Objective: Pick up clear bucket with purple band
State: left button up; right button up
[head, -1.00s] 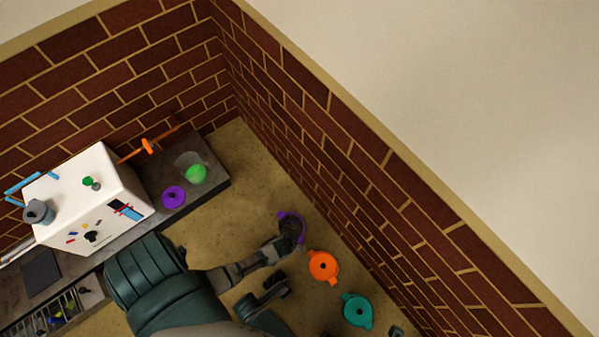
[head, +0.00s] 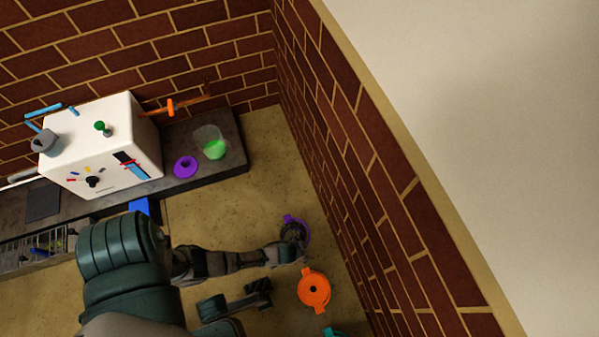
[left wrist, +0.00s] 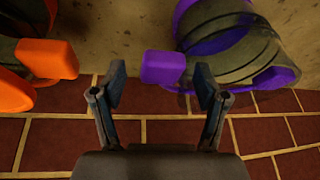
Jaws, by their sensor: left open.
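The clear bucket with the purple band (head: 294,231) stands on the tan floor by the brick wall in the head view. It looks greyish and see-through. In the left wrist view the bucket (left wrist: 222,35) is at the upper right, with its purple side tab (left wrist: 162,67) pointing toward the gripper. My left gripper (left wrist: 160,85) is open and empty; the tab lies between the fingers in the picture, at or just beyond their tips. Contact cannot be told. In the head view my left gripper (head: 298,252) is at the bucket's near side.
An orange-banded bucket (head: 313,290) stands close by, its tab (left wrist: 52,58) left of my fingers. A teal one (head: 331,333) is at the bottom edge. The counter holds a white machine (head: 100,147), purple ring (head: 185,166) and clear cup with green (head: 214,143).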

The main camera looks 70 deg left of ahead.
pick_arm(q)
jog(key=shift+w+r, duration=0.1)
jog(key=shift+r, duration=0.05)
jog(key=shift+a, duration=0.1)
jog(key=c, duration=1.3)
jog(key=shift+c, duration=0.2)
